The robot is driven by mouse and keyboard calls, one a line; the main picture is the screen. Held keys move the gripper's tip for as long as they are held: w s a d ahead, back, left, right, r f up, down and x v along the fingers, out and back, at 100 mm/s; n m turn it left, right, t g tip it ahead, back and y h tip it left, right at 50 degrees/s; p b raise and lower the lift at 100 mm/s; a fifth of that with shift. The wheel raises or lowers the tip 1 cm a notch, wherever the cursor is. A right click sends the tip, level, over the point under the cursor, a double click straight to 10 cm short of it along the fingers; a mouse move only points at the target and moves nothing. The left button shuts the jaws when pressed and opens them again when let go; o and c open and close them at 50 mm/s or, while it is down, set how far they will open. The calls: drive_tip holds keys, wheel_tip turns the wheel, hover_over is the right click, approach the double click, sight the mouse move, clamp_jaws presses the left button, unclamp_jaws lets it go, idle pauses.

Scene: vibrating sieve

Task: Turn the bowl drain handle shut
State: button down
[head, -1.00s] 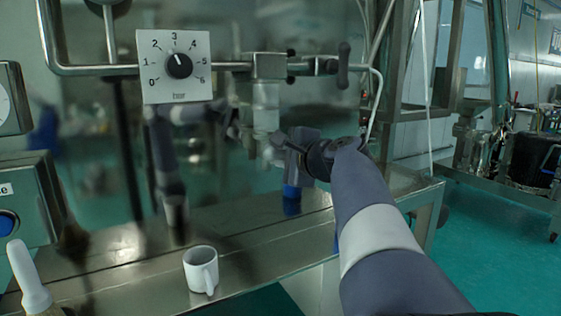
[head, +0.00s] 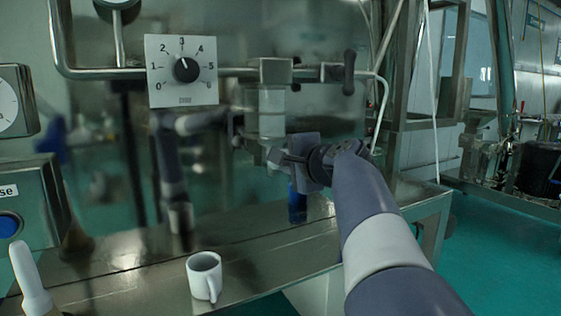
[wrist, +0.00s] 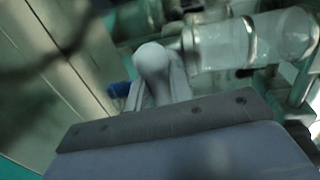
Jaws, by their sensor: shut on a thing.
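The clear bowl (head: 265,112) hangs under a metal cap on the pipework, with its drain fitting just below it. My gripper (head: 277,157) is beside the fitting, at its right. In the wrist view my gripper (wrist: 158,82) is shut on a grey, round-ended drain handle (wrist: 153,60). The clear bowl also shows there (wrist: 225,42), to the right of the handle. In the head view the handle is mostly hidden by my gripper, and its exact angle cannot be told.
A dial panel (head: 205,90) is left of the bowl. A white mug (head: 205,276) stands on the metal bench (head: 130,265). A blue object (head: 297,205) is below my gripper. A dark-knobbed lever (head: 349,72) is up right of the bowl.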

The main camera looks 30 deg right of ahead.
drive_tip(key=c, duration=1.3)
unclamp_jaws()
drive_tip(key=s, duration=0.3)
drive_tip(key=s+r, duration=0.1)
drive_tip(key=s, duration=0.3)
drive_tip(key=s+r, duration=0.1)
drive_tip(key=s, duration=0.2)
drive_tip(key=shift+s+d+b, duration=0.15)
drive_tip(key=shift+s+b, duration=0.15)
drive_tip(key=w, duration=0.3)
drive_tip(key=w+f, duration=0.1)
drive_tip(key=w, duration=0.3)
drive_tip(key=w+f, duration=0.1)
drive_tip(key=w, duration=0.2)
drive_tip(key=shift+w+a+p, duration=0.2)
drive_tip(key=shift+w+p, duration=0.1)
drive_tip(key=shift+w, duration=0.05)
drive_tip(key=shift+s, duration=0.15)
